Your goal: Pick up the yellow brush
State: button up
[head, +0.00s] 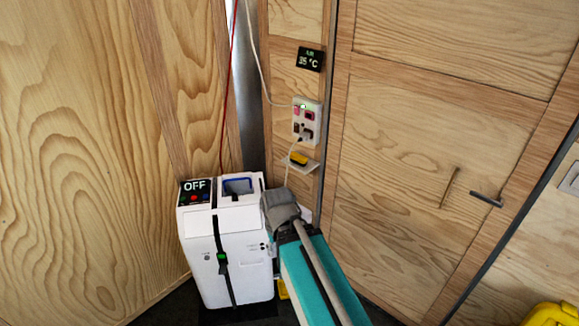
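No gripper fingers can be made out there. Part of another yellow thing (283,290) shows low down, between the white unit and my arm.
A white unit marked OFF (225,250) with a black strap stands left of my arm. A wooden door with a dark handle (487,199) is at right. A yellow object (550,315) is cut off at bottom right.

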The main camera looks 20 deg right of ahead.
aim_at(299, 159)
jog(key=u, duration=0.45)
jog(key=k, duration=0.55)
jog(key=u, duration=0.75)
jog(key=k, duration=0.4)
jog(key=u, duration=0.35)
jog(key=i, duration=2.25)
jog(key=z, duration=0.85)
jog(key=i, duration=0.55)
jog(key=z, duration=0.65)
jog(key=i, duration=0.5)
jog(key=z, duration=0.4)
